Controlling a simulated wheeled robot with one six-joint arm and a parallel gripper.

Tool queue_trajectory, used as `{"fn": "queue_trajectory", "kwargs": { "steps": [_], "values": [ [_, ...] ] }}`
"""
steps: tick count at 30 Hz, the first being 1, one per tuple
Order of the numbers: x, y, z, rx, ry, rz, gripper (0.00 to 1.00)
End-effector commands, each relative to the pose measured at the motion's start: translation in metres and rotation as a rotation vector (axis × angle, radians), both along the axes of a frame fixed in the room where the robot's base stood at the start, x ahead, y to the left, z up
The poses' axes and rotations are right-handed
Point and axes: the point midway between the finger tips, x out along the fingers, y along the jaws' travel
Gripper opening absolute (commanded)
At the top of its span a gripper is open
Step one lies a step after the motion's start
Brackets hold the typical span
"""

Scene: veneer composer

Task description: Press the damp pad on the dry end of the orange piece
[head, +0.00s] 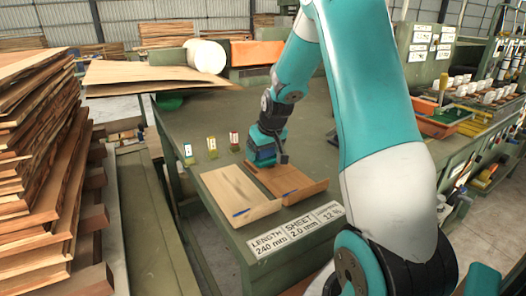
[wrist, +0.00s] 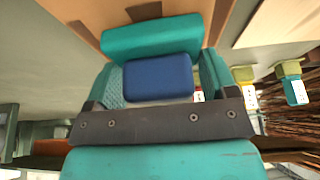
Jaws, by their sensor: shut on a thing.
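The orange-brown veneer piece (head: 298,182) lies flat on the green bench, its near end toward the bench's front edge. My gripper (head: 264,158) is low over its far end and shut on a blue pad (wrist: 157,78). In the wrist view the pad sits between teal finger parts, with the orange-brown surface (wrist: 85,14) beyond them. Whether the pad touches the piece cannot be told. The gripper hides the piece's far end. I cannot tell damp from dry areas.
A paler veneer sheet (head: 236,190) lies just left of the orange piece. Several small tagged blocks, one with a yellow body (head: 212,150), stand behind it. Tall board stacks (head: 35,150) fill the left side.

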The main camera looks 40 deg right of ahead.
Motion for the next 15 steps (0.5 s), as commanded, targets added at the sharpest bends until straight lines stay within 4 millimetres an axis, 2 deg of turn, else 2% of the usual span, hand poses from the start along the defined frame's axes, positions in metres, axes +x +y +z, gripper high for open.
{"fn": "queue_trajectory", "kwargs": {
  "steps": [5, 15],
  "values": [
    [0.000, 0.000, 0.003, 0.000, 0.000, 0.000, 0.55],
    [0.000, 0.000, 0.032, -0.001, -0.002, 0.000, 0.55]
  ]
}}
